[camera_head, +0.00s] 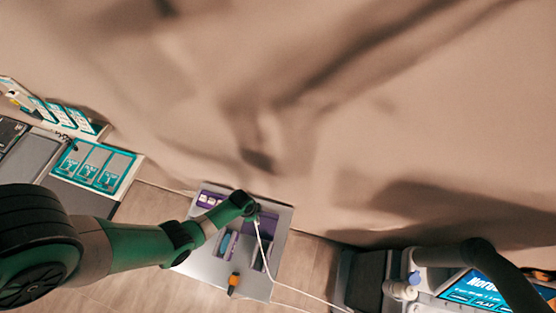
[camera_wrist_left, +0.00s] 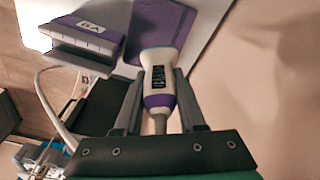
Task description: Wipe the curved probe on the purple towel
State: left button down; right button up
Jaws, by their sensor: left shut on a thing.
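My left gripper (camera_head: 252,212) is over the purple towel (camera_head: 262,232) on the grey tray. In the left wrist view, my left gripper (camera_wrist_left: 160,88) is shut on the curved probe (camera_wrist_left: 158,68), which has a white body, a purple band and a dark label. The probe's wide head points away from my gripper and overlaps the near edge of the purple towel (camera_wrist_left: 163,24). I cannot tell whether it touches the towel. In the head view my gripper hides most of the probe. My right gripper does not show.
The grey tray (camera_head: 205,268) holds a purple-and-white holder (camera_head: 211,199), slots with coloured items and an orange-topped bottle (camera_head: 233,281). A white cable (camera_head: 263,250) runs from my gripper to the lower right. Teal-labelled boxes (camera_head: 97,164) stand left; a blue screen (camera_head: 470,288) is right.

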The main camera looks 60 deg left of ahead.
pick_arm(q)
jog(key=f+b, duration=0.2)
jog(key=s+f+b, duration=0.1)
jog(key=f+b, duration=0.1)
jog(key=f, duration=0.1)
jog(key=a+f+b, duration=0.1)
jog(key=f+b, duration=0.1)
jog(key=b, duration=0.1)
jog(key=shift+s+f, duration=0.2)
jog(key=shift+f, duration=0.2)
jog(key=shift+f+b, duration=0.35)
jog(key=shift+b, duration=0.05)
dwell(0.7)
jog(key=shift+w+d+b, duration=0.45)
jog(key=shift+w+d, duration=1.05)
jog(key=shift+w, duration=0.1)
